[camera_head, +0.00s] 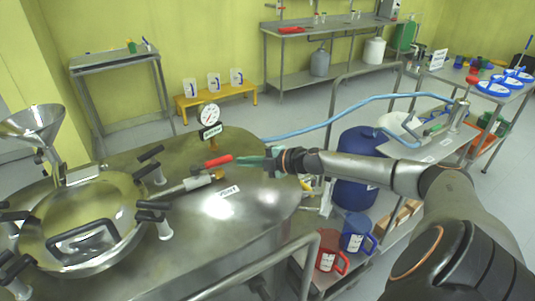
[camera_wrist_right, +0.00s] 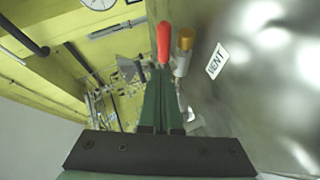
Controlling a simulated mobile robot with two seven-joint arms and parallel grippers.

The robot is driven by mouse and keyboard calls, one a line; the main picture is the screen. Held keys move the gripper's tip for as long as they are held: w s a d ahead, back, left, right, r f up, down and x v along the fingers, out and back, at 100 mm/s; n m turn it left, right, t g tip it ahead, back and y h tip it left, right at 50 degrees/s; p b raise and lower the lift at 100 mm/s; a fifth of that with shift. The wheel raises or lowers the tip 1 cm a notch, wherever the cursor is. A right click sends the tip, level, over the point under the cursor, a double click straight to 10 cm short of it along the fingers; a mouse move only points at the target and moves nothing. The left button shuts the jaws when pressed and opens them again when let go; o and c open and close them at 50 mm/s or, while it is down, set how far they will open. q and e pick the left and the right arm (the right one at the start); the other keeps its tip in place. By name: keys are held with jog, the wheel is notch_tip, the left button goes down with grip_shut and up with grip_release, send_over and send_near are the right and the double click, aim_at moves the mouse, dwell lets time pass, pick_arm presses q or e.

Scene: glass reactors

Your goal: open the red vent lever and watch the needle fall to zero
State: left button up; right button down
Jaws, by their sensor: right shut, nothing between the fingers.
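The red vent lever (camera_head: 218,160) lies over the steel vessel lid, pointing toward my right gripper. In the right wrist view the red lever (camera_wrist_right: 163,42) stands just beyond the fingertips, beside a brass cap (camera_wrist_right: 185,38). My right gripper (camera_head: 241,161) has its green fingers shut and empty. Their tips are at the lever's free end; I cannot tell whether they touch it. The white pressure gauge (camera_head: 210,115) stands upright behind the lever, its needle too small to read surely. The VENT label (camera_head: 229,192) is on the lid in front. My left gripper is not in view.
A round hatch (camera_head: 82,222) with black-handled clamps fills the left of the lid, beside a steel funnel (camera_head: 32,125). A steel rail (camera_head: 262,268) runs along the front. A blue hose (camera_head: 340,115) crosses behind my right arm. Red and blue jugs (camera_head: 331,250) stand below right.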

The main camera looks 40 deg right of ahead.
jog(key=d+v, duration=0.1)
jog(key=v, duration=0.5)
jog(key=shift+w+d, duration=0.15)
jog(key=shift+d, duration=0.05)
jog(key=shift+r, duration=0.15)
dwell(0.4)
